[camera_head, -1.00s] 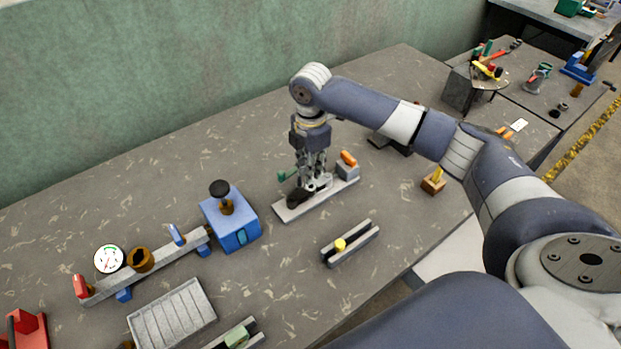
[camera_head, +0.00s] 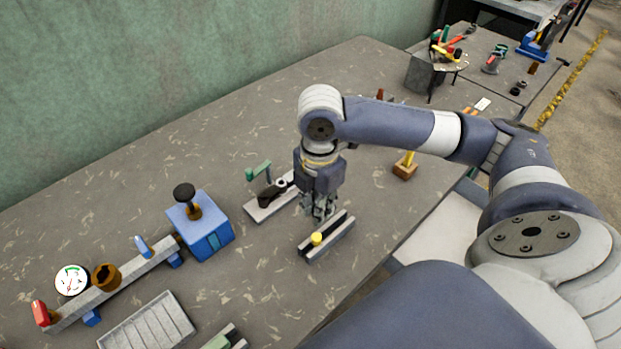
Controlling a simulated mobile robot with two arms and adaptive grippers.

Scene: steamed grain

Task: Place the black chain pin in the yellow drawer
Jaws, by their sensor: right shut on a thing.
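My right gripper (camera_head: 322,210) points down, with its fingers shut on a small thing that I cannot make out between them. No plainly yellow drawer shows. My left gripper is out of view.
A blue box with a black knob (camera_head: 210,238) stands to the left, near a grey rail with a gauge (camera_head: 71,280). A ribbed grey tray (camera_head: 150,325) lies at the front. A yellow-handled wooden block (camera_head: 404,171) stands right of the gripper. Bare bench (camera_head: 190,140) lies behind.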

